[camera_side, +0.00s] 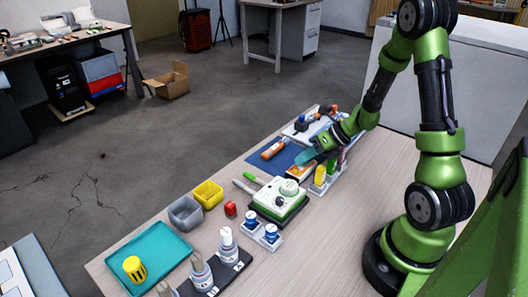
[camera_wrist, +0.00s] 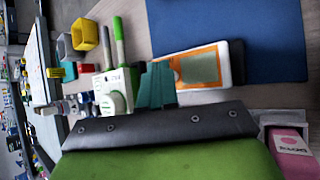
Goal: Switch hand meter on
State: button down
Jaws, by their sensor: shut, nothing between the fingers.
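The hand meter (camera_side: 297,172) appears to be the flat orange-and-white device with a dark edge. It lies on the table at the front edge of the blue mat. In the wrist view the meter (camera_wrist: 222,53) shows a grey-green screen in an orange face, and its left end is close to the fingers. My gripper (camera_side: 303,158) has teal fingers and is shut and empty, low over or beside the meter. In the wrist view my gripper (camera_wrist: 157,82) hides part of the meter's near left end. I cannot tell whether the fingertips touch it, and no switch is clearly visible.
Yellow bottle (camera_side: 320,175) stands close right of the gripper. The blue mat (camera_wrist: 232,25) has bare space. Bins (camera_side: 208,194) and a teal tray (camera_side: 165,246) lie further left.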

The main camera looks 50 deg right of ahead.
aim_at(305, 169)
jog(key=shift+s+f, duration=0.25)
jog(key=shift+f, duration=0.4)
jog(key=shift+r, duration=0.15)
jog(key=shift+r, duration=0.8)
jog(key=shift+r, duration=2.6)
